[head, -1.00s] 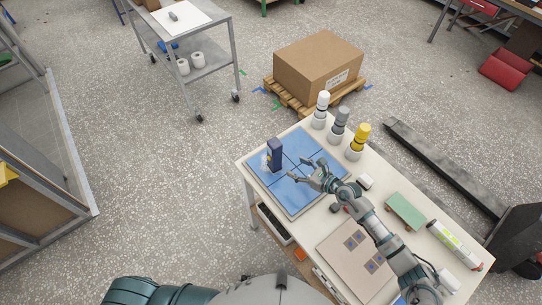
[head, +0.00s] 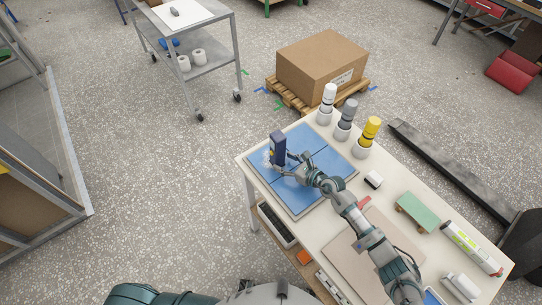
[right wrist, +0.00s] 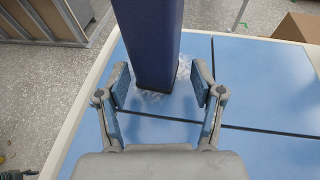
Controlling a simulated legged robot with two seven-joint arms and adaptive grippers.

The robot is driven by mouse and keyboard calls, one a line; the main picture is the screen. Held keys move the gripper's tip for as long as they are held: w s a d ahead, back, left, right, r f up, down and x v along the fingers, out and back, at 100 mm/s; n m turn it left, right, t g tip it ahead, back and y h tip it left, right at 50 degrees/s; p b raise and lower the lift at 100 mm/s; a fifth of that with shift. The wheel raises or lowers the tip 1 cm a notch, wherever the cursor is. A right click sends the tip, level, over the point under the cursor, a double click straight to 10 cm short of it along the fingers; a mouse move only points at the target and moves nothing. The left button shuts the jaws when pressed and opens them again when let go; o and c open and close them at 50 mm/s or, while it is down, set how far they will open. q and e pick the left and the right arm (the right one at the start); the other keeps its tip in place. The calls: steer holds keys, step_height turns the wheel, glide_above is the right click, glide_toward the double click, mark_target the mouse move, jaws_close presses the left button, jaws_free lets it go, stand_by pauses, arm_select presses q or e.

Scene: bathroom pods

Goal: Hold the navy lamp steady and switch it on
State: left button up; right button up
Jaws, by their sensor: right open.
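The navy lamp (head: 278,147) stands upright on the blue tiled panel (head: 318,160) at the table's far left end. A small yellow patch shows on its side. My right gripper (head: 283,170) is at the lamp's lower part. In the right wrist view the lamp (right wrist: 148,40) rises between the two open fingers (right wrist: 160,88), with a gap showing on both sides. The lamp's top is out of that view. My left gripper is not in view; only part of my left arm shows at the bottom of the head view.
White, grey (head: 346,118) and yellow (head: 369,136) bottles stand along the table's far edge. A green block (head: 416,212) and a white tube (head: 470,247) lie nearer the right end. A cardboard box (head: 322,66) sits on a pallet behind.

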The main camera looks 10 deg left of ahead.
steer(key=shift+b+x, duration=0.35)
steer(key=shift+x, duration=1.1)
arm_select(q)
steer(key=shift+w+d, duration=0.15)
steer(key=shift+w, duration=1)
arm_select(e)
steer(key=shift+s+a+r, duration=0.1)
steer(key=shift+s, duration=0.05)
steer(key=shift+c, duration=0.9)
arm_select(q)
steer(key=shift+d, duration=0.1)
arm_select(e)
steer(key=c, duration=0.7)
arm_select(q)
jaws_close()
